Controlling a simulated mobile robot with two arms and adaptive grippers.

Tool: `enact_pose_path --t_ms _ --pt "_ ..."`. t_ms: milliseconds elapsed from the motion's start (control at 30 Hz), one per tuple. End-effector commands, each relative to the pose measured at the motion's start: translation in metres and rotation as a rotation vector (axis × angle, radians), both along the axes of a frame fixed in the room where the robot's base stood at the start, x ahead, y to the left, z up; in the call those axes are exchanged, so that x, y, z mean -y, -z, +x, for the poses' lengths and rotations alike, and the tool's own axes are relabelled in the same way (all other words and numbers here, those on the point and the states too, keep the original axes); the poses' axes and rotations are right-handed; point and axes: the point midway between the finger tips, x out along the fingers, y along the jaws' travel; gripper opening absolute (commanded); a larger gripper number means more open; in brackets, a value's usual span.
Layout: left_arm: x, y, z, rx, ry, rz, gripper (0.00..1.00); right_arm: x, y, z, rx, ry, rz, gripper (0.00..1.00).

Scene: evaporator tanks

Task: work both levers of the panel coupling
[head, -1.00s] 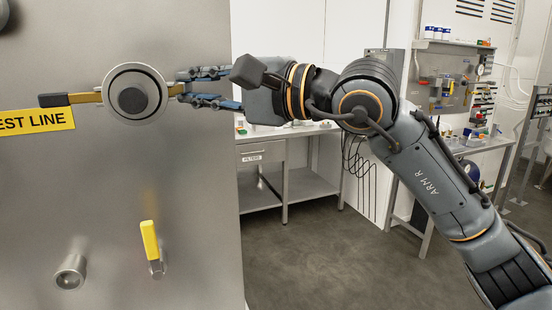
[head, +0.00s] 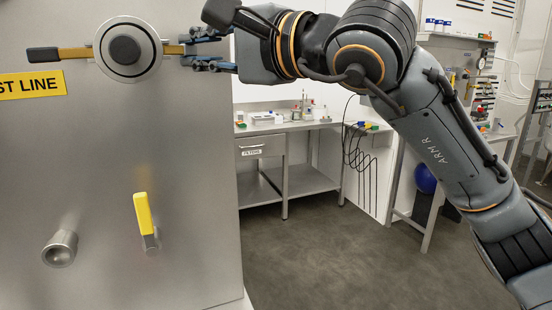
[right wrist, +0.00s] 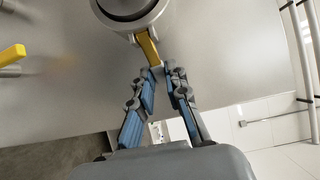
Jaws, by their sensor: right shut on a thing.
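The panel coupling (head: 125,50) is a round grey fitting with a dark centre on the steel panel. Its left lever (head: 72,54), brass-yellow with a dark end, sticks out level to the left with nothing on it. Its right lever (head: 173,49) points right. My right gripper (head: 192,50) is shut on the outer end of this right lever. In the right wrist view the fingers (right wrist: 164,72) meet at the end of the yellow lever (right wrist: 148,46), below the coupling (right wrist: 130,12). The fingers hide the lever's tip. My left gripper is in neither view.
A yellow-handled valve (head: 144,215) and a round metal stub (head: 60,249) stick out of the panel below the coupling. A yellow label (head: 32,84) is under the left lever. Behind stands a workbench (head: 285,136); the floor before it is clear.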

Motion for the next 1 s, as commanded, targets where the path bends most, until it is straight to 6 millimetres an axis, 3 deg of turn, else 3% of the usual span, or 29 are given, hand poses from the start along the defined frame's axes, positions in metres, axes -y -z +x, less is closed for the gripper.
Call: enact_pose_path --t_ms 100,300,833,900,1000 --pt "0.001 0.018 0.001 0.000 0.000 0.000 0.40 0.003 0.005 -0.001 0.004 0.053 0.001 0.00" --pt "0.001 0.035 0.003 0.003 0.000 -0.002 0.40 0.007 0.004 -0.004 0.004 0.145 0.002 0.00" --pt "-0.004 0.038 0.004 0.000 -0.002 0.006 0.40 0.008 0.001 -0.005 0.002 0.184 0.003 0.00" --pt "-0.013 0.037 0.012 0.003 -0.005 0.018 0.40 0.008 0.001 -0.005 0.004 0.196 0.003 0.00" --pt "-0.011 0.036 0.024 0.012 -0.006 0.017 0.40 0.009 0.001 -0.006 0.002 0.215 0.003 0.00"
